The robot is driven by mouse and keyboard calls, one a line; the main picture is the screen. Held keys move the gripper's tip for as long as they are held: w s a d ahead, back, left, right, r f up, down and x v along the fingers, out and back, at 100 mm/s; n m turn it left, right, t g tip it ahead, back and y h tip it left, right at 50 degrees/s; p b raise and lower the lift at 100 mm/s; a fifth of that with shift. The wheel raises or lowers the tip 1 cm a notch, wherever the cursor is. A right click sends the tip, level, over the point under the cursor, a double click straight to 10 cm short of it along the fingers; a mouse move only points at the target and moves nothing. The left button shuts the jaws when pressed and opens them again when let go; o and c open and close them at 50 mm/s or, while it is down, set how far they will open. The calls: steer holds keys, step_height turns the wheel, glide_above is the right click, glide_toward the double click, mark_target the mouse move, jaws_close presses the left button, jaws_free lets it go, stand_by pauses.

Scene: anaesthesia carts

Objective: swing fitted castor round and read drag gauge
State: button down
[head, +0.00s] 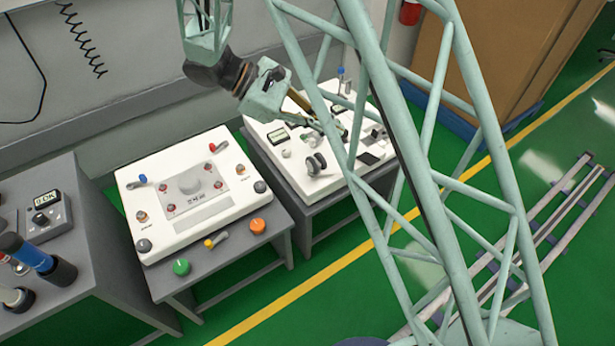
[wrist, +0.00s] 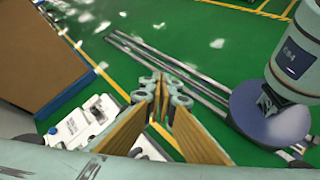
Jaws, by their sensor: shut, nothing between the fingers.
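A dark twin-wheel castor (head: 316,163) stands at the front of the white panel (head: 318,188) on the right-hand bench in the head view. A small display (head: 278,136), possibly the drag gauge, is at that panel's left; its reading is too small to make out. My gripper (head: 338,132) is above the panel, behind and right of the castor and apart from it, partly hidden by a lattice strut. In the wrist view my gripper (wrist: 160,88) is shut and empty; part of the white panel (wrist: 75,130) shows to its left.
A second bench carries a white panel (head: 160,235) with a central knob and coloured knobs. A grey box with a display (head: 45,200) sits on the far-left bench. A large brown box (head: 520,50) stands behind right. Rails (head: 550,230) lie on the green floor.

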steer(key=a+f+n+t+h, duration=0.1)
steer(key=a+f+n+t, duration=0.2)
steer(key=a+f, duration=0.3)
steer(key=w+a+f+n+t+h+p, duration=0.1)
steer(key=a+f+n+t, duration=0.3)
steer(key=f, duration=1)
steer(key=a+f+n+t+h, duration=0.1)
steer(key=a+f+n+t, duration=0.2)
steer(key=a+f, duration=0.5)
step_height(320, 180, down, 3)
steer(key=shift+w+f+n+h, duration=0.15)
steer(key=shift+n+h, duration=0.25)
steer(key=shift+n, duration=0.4)
steer(key=shift+d, duration=0.1)
steer(key=b, duration=0.2)
glide_toward(319, 171)
steer(key=shift+x, duration=2.55)
steer(key=shift+t+p, duration=0.3)
steer(key=shift+t, duration=0.2)
steer(key=shift+d+n, duration=0.2)
steer(key=shift+n, duration=0.1)
